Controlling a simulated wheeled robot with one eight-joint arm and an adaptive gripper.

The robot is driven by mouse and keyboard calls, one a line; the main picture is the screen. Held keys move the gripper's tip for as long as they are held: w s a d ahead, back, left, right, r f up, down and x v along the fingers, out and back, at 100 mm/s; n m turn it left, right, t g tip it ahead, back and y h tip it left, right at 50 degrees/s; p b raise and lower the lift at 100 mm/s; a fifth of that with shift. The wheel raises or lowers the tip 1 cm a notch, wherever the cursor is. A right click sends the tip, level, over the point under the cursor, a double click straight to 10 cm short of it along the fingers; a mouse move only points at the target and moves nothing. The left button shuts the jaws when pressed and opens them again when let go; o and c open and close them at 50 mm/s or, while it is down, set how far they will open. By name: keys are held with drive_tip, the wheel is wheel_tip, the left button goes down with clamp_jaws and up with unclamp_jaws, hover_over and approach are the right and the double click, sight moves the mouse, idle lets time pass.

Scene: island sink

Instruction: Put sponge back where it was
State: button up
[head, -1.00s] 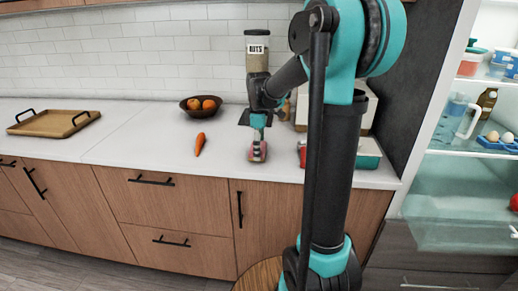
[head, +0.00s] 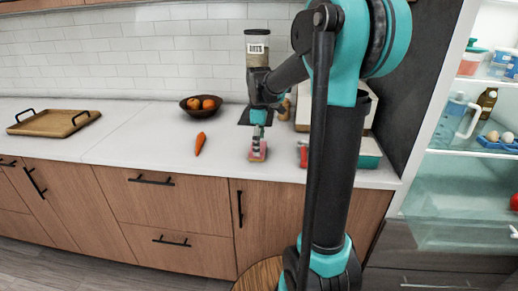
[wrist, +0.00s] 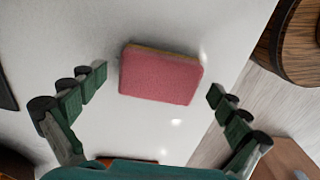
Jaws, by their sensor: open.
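The sponge is a pink block with a thin yellowish layer. In the wrist view the sponge (wrist: 160,75) lies with its pink face towards me on the white counter, between and just ahead of the spread fingertips. My gripper (wrist: 158,84) is open, with a visible gap between each finger and the sponge. In the head view my gripper (head: 259,141) points down at the counter, and the sponge (head: 257,156) shows at its tips, partly hidden by the fingers. How high the fingertips are above the counter is hard to tell.
A carrot (head: 200,143) lies left of my gripper. A fruit bowl (head: 201,108) and a wooden tray (head: 52,124) stand farther left. A nuts dispenser (head: 258,55) stands behind. Red and teal items are at the right, partly behind my arm. Counter left of the carrot is clear.

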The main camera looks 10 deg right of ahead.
wheel_tip(320, 180, up, 11)
drive_tip(key=shift+f, duration=0.2)
